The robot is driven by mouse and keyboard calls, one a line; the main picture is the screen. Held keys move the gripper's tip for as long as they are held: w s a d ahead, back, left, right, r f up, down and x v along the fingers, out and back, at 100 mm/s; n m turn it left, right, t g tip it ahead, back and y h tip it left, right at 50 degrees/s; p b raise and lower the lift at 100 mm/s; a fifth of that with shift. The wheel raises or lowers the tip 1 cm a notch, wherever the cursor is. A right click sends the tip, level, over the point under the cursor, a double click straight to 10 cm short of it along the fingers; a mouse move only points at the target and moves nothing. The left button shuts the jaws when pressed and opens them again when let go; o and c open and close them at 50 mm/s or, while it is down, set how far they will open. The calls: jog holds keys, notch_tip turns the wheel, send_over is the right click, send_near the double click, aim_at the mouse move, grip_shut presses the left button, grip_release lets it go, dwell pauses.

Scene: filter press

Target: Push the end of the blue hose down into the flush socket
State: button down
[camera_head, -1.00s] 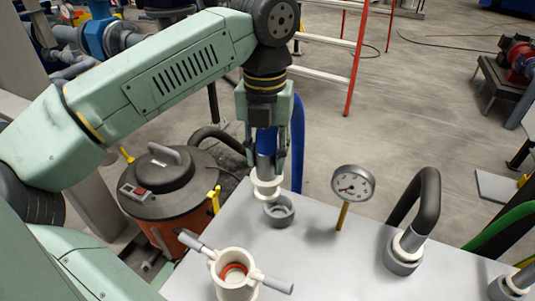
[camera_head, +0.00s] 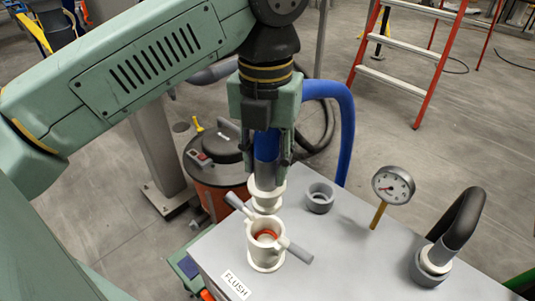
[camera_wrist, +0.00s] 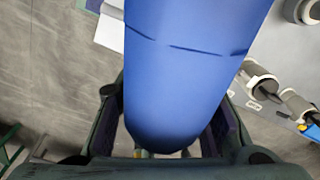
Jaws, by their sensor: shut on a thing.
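My gripper (camera_head: 267,160) is shut on the blue hose (camera_head: 345,115), whose free length arches out to the right behind it. The hose's white flanged end (camera_head: 267,196) points down below the fingers, roughly upright. The flush socket (camera_head: 266,252) is a white cup with a red ring inside and two grey lever arms spread outward. The hose end is just above the socket's back rim in the head view; I cannot tell whether they touch. The red ring still shows, so the end is outside the cup. In the wrist view the hose (camera_wrist: 190,70) fills the middle and hides the socket.
The grey bench top (camera_head: 345,265) carries a "FLUSH" label (camera_head: 236,284). An empty grey ring socket (camera_head: 320,197) stands right of the hose end, then a gauge (camera_head: 393,185) and a black bent hose (camera_head: 462,219). A lidded drum (camera_head: 216,150) stands behind.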

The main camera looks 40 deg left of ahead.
aim_at(265, 180)
jog(key=shift+s+f, duration=0.1)
jog(key=shift+s, duration=0.15)
jog(key=shift+f+b, duration=2.25)
jog(key=shift+f, duration=1)
jog(key=shift+f+b, duration=2.5)
jog(key=shift+f, duration=0.3)
jog(key=c, duration=1)
grip_release()
jog(key=shift+c, duration=0.2)
jog(key=shift+r, duration=4.05)
